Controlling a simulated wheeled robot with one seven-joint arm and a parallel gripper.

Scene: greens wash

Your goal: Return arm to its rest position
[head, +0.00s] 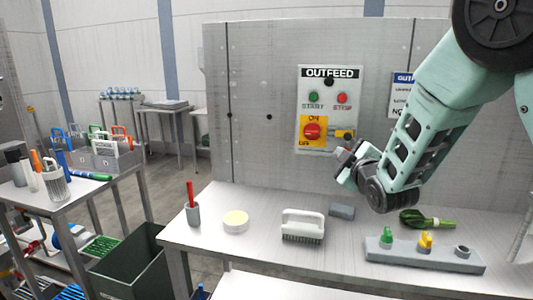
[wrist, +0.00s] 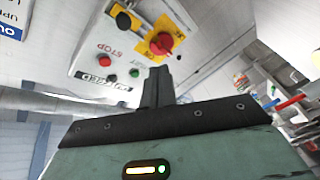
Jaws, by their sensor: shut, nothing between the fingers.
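My arm comes in from the upper right of the head view, pale green with dark joints. My gripper (head: 345,165) hangs in front of the outfeed panel, above the table; its fingers are small in the head view. In the wrist view my gripper (wrist: 157,85) shows its dark fingers together, shut with nothing between them. The outfeed control panel (head: 328,88) has a green start button (head: 314,97), a red stop button (head: 342,98) and a red rotary switch (head: 313,131) on a yellow plate. The panel also shows, tilted, in the wrist view (wrist: 103,50).
A dark bin (head: 133,262) stands left. A grey wall (head: 260,70) rises behind.

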